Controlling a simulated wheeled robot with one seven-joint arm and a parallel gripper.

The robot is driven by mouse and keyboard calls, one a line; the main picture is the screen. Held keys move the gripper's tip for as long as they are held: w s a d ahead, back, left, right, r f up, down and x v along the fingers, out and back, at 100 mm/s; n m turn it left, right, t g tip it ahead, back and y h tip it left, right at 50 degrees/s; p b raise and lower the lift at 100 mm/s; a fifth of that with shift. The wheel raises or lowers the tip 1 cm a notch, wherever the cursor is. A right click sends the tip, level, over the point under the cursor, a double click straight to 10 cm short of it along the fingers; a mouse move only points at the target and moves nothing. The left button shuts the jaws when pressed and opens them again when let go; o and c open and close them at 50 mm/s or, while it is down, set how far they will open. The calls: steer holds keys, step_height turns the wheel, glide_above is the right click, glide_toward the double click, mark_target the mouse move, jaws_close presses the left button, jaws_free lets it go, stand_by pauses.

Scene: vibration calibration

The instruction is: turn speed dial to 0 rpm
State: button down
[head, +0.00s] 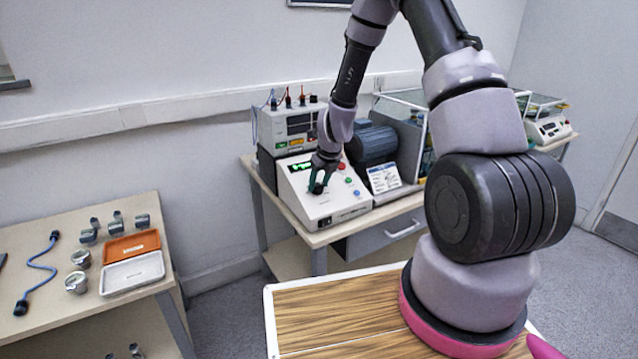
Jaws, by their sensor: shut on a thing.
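The speed control box (338,204) is a light-coloured console with a sloped front, standing on the bench at the centre of the head view. It has a lit green display (301,166) at its upper left and coloured buttons (349,180) to the right. A dark round dial (318,188) sits on the sloped panel. My gripper (319,180) reaches down from above and is shut on the dial. The fingers cover part of the dial, so its pointer and markings cannot be read. The digits on the display are too small to read.
A grey instrument (300,124) with probes stands behind the box. A dark motor (372,142) and a printed card (384,178) are to its right. At left, a table holds an orange-and-white case (132,262), a blue cable (40,268) and several metal parts.

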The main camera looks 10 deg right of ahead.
steer(key=n, duration=0.6)
steer(key=shift+a, duration=0.1)
steer(key=n, duration=0.5)
steer(key=shift+s+n, duration=0.1)
steer(key=shift+n, duration=0.2)
steer(key=n+t, duration=0.1)
steer(key=n, duration=1)
steer(key=shift+s+n, duration=0.1)
steer(key=shift+n, duration=0.3)
steer(key=n, duration=0.5)
steer(key=shift+f, duration=0.1)
steer(key=n, duration=1.1)
steer(key=shift+d+y, duration=0.25)
steer(key=shift+y, duration=0.05)
steer(key=n, duration=0.5)
